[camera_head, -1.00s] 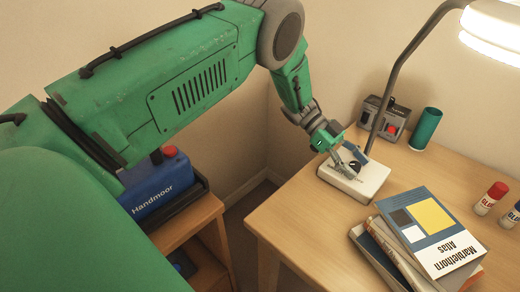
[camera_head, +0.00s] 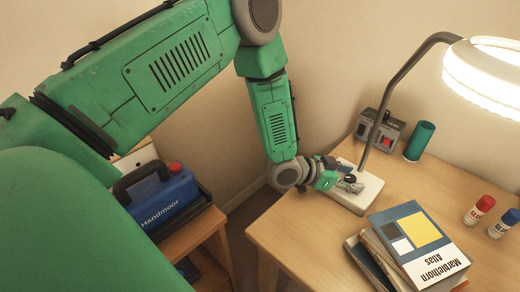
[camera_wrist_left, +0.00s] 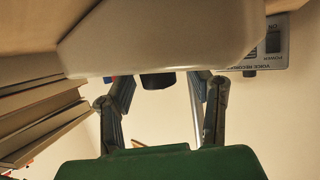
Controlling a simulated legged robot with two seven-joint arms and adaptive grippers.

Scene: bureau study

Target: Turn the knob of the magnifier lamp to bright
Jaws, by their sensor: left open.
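The magnifier lamp stands on the desk, with a white base (camera_head: 368,194), a bent grey stem and a glowing ring head (camera_head: 492,76). In the left wrist view its pale base (camera_wrist_left: 165,38) fills the top, and the dark round knob (camera_wrist_left: 157,80) sticks out from it. My left gripper (camera_head: 350,183) is open at the left part of the base. In the left wrist view its two fingers (camera_wrist_left: 160,92) stand on either side of the knob, with gaps between them and it. The knob's marks are hidden there. My right gripper is out of view.
A voice recorder (camera_head: 380,128) and a green cup (camera_head: 419,142) stand behind the base. Stacked books (camera_head: 420,243) lie in front, with a red-capped glue stick (camera_head: 479,210) and a blue-capped one at right. A blue Handmoor case (camera_head: 165,205) stands on the lower left furniture.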

